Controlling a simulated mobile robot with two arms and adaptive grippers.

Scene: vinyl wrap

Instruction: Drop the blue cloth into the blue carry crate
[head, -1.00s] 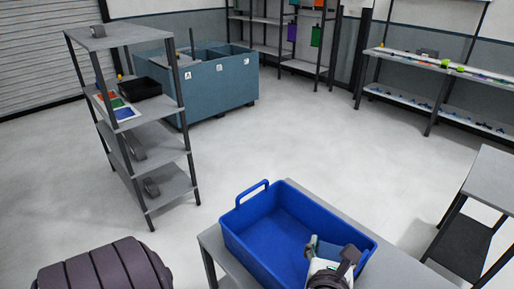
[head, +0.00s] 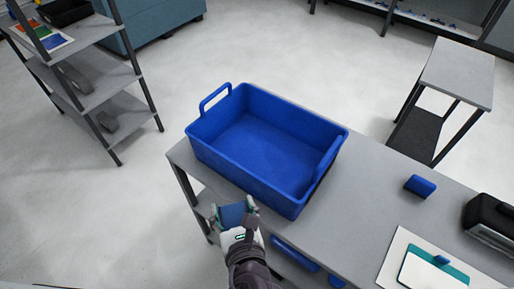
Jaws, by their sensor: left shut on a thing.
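The blue carry crate (head: 240,180) stands on a grey table, with a raised handle at each end. Its inside looks empty. My left gripper (head: 236,210) is at the near side of the crate, outside its front wall and by the table's front edge. It is shut on the blue cloth (head: 232,216), which shows as a small dark blue patch between the fingers. My right gripper is not in view.
On the grey table (head: 350,215) to the right lie a small blue block (head: 420,186), a black case (head: 490,222) and a white sheet with a teal-edged item (head: 433,268). A shelf rack (head: 95,90) stands at left. Another table (head: 458,72) stands at right.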

